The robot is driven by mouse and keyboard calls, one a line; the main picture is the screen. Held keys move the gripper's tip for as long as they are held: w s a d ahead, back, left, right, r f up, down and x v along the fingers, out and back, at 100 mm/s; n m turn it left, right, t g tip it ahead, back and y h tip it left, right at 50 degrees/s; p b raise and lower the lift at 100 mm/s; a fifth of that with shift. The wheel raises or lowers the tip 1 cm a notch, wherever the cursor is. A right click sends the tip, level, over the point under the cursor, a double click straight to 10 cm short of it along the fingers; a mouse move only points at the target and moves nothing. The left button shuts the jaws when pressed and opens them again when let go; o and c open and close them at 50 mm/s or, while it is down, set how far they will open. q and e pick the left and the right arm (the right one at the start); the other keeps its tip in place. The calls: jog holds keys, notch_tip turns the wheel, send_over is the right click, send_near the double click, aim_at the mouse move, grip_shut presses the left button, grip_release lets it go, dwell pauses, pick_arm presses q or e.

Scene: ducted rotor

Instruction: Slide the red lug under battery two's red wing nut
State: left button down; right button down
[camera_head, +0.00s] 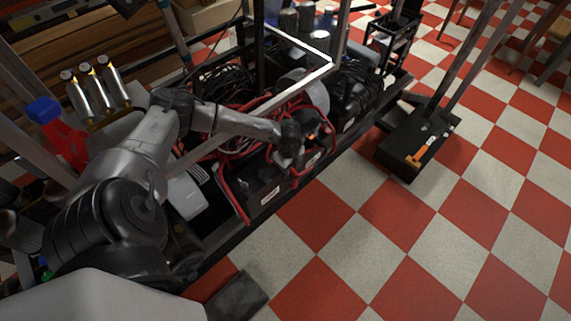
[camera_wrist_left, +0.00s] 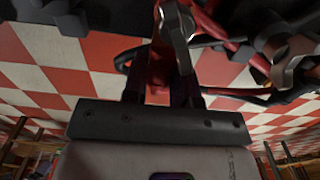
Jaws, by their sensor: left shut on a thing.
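My left gripper (camera_head: 288,158) reaches down from the left over the black batteries. In the left wrist view, its dark fingers (camera_wrist_left: 163,92) are shut on a red piece (camera_wrist_left: 158,70), which looks like the red lug's end. A grey metal wing nut (camera_wrist_left: 178,32) stands just beyond the fingertips, overlapping the red piece in the picture. I cannot tell whether the lug is under it. A second grey wing nut (camera_wrist_left: 288,62) is to the right. One labelled battery (camera_head: 265,182) sits nearer, another (camera_head: 312,158) farther along; which is battery two is unclear. My right gripper is out of view.
Red cables (camera_head: 232,180) loop over the batteries. A black stand base (camera_head: 420,140) is on the red-and-white floor at right.

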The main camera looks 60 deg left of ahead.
pick_arm(q)
jog(key=shift+d, duration=0.15)
jog(key=shift+w+d+p, duration=0.3)
jog(key=shift+d+p, duration=0.2)
jog(key=shift+d, duration=0.15)
jog(key=shift+w+d+p, duration=0.2)
jog(key=shift+d+p, duration=0.05)
jog(key=shift+d, duration=0.25)
jog(key=shift+w+d+p, duration=0.15)
jog(key=shift+d+p, duration=0.1)
jog(key=shift+d, duration=0.25)
jog(key=r+p, duration=0.1)
jog(key=p, duration=0.1)
jog(key=d+r+p, duration=0.1)
jog(key=r+p, duration=0.1)
jog(key=shift+w, duration=0.15)
